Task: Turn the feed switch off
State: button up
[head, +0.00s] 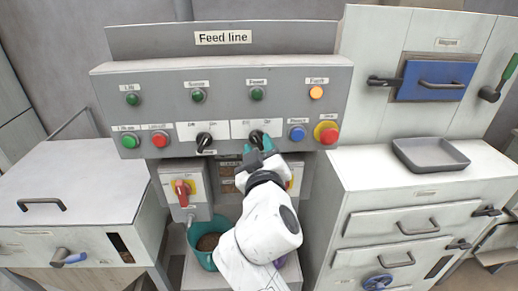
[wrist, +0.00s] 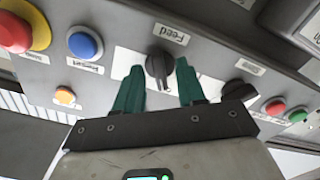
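The feed switch, a black rotary knob on a white plate, shows in the head view (head: 256,136) on the grey panel's lower row. In the wrist view, which is upside down, the knob (wrist: 157,68) sits beside the label "Feed". My gripper (wrist: 159,67) has its two green fingers apart, one on each side of the knob, with visible gaps. I cannot tell how far the tips reach past it. In the head view my gripper (head: 258,148) is just below the knob and partly hides it.
A second black knob (head: 204,141) is to the left. A blue button (head: 297,133) and a red stop button on yellow (head: 327,133) are close on the right. Red-handled switch (head: 182,190) is below left. An orange lamp (head: 316,92) is lit above right.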

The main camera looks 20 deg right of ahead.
jog(key=shift+s, duration=0.1)
jog(key=b+v, duration=0.2)
jog(key=v, duration=0.8)
jog(key=shift+s+a, duration=0.15)
jog(key=shift+s, duration=0.15)
jog(key=s+d+f+m+g, duration=0.1)
jog(key=s+d+f+g, duration=0.2)
jog(key=f, duration=0.4)
jog(key=s+d+f+g+y, duration=0.1)
jog(key=s+d+f+g, duration=0.15)
jog(key=f, duration=0.45)
jog(key=s+d+f+m+g, duration=0.1)
jog(key=s+d+f+g, duration=0.2)
jog(key=f, duration=0.4)
jog(key=s+d+f+g+y, duration=0.1)
jog(key=s+f+g+y, duration=0.1)
jog(key=s+f+g, duration=0.2)
jog(key=s+d+f+m+g+y, duration=0.1)
jog(key=s+f+g+y, duration=0.1)
jog(key=s+f, duration=0.8)
jog(key=s+g, duration=0.1)
jog(key=s, duration=0.4)
jog(key=shift+d+f+g, duration=0.2)
jog(key=shift+d+g, duration=0.15)
